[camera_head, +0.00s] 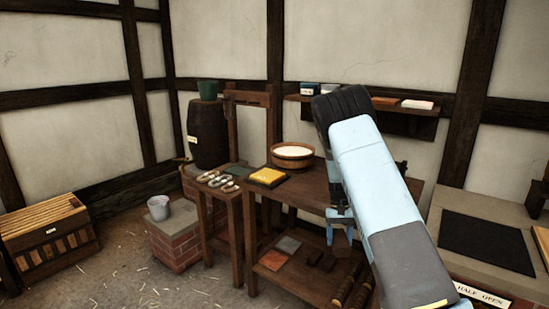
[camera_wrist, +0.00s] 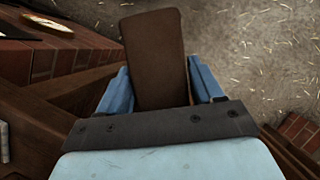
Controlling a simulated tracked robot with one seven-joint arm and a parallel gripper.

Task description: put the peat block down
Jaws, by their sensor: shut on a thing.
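The peat block is a dark brown slab (camera_wrist: 154,55) in the wrist view. It stands out from between the two blue fingers of my gripper (camera_wrist: 160,80), which is shut on it. Straw-strewn floor shows behind the block. In the head view my gripper (camera_head: 341,234) hangs in front of the wooden workbench (camera_head: 310,190), below its top. I cannot clearly make out the held block there.
The bench top carries a round wooden tub (camera_head: 292,154) and a yellow item (camera_head: 268,177). A brick plinth (camera_head: 174,239) with a grey bucket (camera_head: 159,208) stands left. A slatted crate (camera_head: 46,230) is at far left. Floor between them is open. A counter with a black panel (camera_head: 486,243) is right.

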